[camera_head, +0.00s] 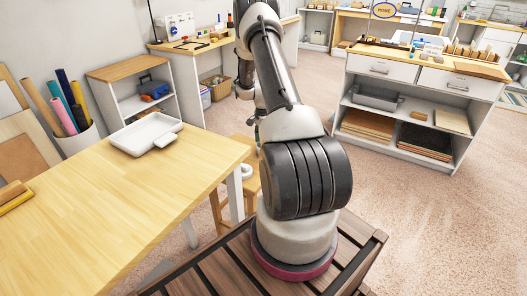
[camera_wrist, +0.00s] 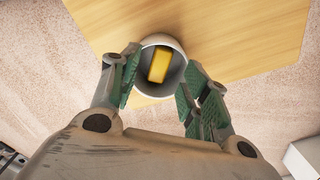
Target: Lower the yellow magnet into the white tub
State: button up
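The yellow magnet (camera_wrist: 158,66) shows as a yellow block within the round mouth of the white tub (camera_wrist: 144,44) in the wrist view. It looks to be inside the tub, tilted a little, with no finger touching it. My gripper (camera_wrist: 160,74) is open above the tub, its green-padded fingers spread to either side of the mouth and empty. The tub stands on a pale wooden surface near its edge. In the head view my arm hides most of the gripper, and a small white thing (camera_head: 247,171) on the low wooden stool (camera_head: 250,190) may be the tub.
A wooden table (camera_head: 120,205) at left bears a white tray (camera_head: 147,146). A bin of coloured rolls (camera_head: 78,140) stands behind it. A shelf unit (camera_head: 145,100) and a drawer bench (camera_head: 425,72) stand farther back. The floor at right is clear.

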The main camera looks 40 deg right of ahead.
jog(key=shift+r, duration=0.1)
notch_tip(320, 180, up, 12)
dwell(0.5)
